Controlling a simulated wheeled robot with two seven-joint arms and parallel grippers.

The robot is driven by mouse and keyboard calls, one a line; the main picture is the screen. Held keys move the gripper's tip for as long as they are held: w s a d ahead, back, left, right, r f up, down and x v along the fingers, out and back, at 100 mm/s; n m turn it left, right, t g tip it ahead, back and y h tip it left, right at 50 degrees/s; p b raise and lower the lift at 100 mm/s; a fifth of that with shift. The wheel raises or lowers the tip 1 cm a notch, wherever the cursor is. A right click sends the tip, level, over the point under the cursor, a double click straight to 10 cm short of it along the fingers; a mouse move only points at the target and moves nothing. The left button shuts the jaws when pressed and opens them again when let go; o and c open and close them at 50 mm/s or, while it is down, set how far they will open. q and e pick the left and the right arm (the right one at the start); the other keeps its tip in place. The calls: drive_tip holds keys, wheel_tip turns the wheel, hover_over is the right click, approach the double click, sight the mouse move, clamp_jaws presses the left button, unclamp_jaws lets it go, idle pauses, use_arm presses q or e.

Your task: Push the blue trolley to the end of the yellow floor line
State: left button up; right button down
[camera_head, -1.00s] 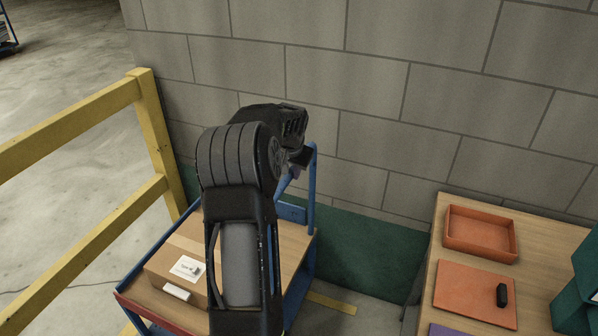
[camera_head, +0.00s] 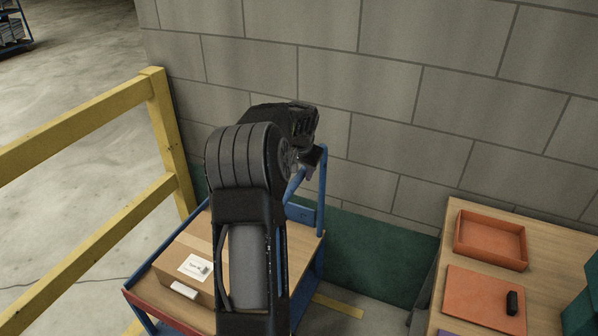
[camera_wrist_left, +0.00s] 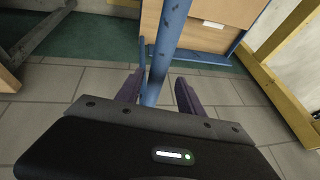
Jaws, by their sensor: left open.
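The blue trolley (camera_head: 321,190) stands by the grey block wall, with a wooden deck and an upright blue handle frame at its far side. A cardboard box (camera_head: 170,265) with a white label lies on the deck. My left gripper (camera_head: 312,160) is at the handle frame; my forearm hides part of the deck. In the left wrist view my left gripper (camera_wrist_left: 157,90) is open, with a blue bar of the trolley (camera_wrist_left: 163,50) between its fingers; contact cannot be told. A short piece of yellow floor line (camera_head: 338,306) shows right of the trolley. My right gripper is out of view.
A yellow railing (camera_head: 165,130) runs along the trolley's left. A wooden table (camera_head: 447,250) at right holds an orange tray (camera_head: 490,240), an orange board (camera_head: 470,300) with a black object, and a teal item at the edge. The wall (camera_head: 400,90) closes off the back.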

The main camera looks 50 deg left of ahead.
use_arm(q)
drive_tip(key=b+v, duration=0.1)
drive_tip(key=v, duration=0.6)
idle(0.5)
